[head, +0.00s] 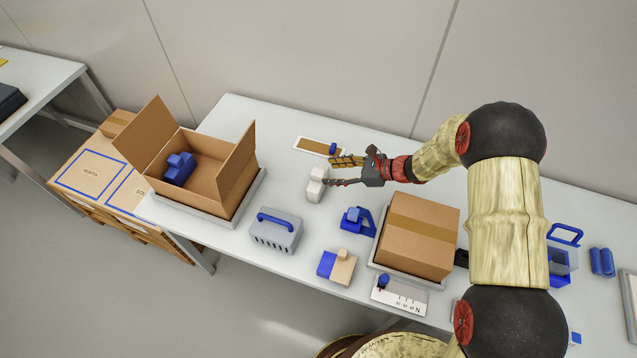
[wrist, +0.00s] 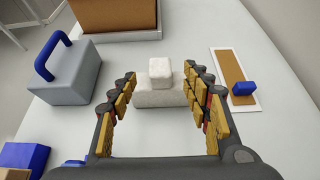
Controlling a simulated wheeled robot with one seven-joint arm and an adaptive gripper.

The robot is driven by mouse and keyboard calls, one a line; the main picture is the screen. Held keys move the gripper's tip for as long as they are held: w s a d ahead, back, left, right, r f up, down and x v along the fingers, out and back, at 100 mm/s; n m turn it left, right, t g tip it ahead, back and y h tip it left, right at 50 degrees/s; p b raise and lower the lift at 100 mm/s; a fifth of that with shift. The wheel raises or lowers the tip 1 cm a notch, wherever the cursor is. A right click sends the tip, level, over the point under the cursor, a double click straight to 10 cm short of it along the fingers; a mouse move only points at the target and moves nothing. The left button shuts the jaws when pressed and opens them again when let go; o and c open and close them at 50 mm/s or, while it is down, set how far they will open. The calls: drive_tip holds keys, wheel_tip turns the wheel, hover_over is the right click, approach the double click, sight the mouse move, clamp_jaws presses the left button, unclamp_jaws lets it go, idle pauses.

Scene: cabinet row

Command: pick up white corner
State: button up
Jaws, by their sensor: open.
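The white corner (head: 316,187) is a pale, speckled, stepped block standing on the white table, left of my gripper in the head view. In the wrist view the white corner (wrist: 160,91) lies straight ahead, its small upper block on a wider base. My gripper (head: 338,171) is open at the block's right side in the head view. In the wrist view its fingers (wrist: 160,90) stand apart to the left and right of the block, with nothing held. I cannot tell whether either finger touches it.
A grey box with blue handle (head: 277,232), a blue clamp-like part (head: 356,220) and a blue-and-tan block (head: 337,266) stand nearby. A brown board (head: 311,146) lies behind. An open carton (head: 215,185) stands left, a closed carton (head: 420,236) right.

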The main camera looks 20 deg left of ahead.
sight(321, 172)
drive_tip(key=b+x, duration=0.1)
drive_tip(key=x, duration=0.3)
drive_tip(key=shift+w+a+f, duration=0.1)
drive_tip(key=shift+a+f, duration=0.05)
drive_tip(key=shift+a, duration=0.15)
drive_tip(key=shift+c, duration=0.6)
drive_tip(key=c, duration=0.8)
drive_tip(key=shift+c, duration=0.5)
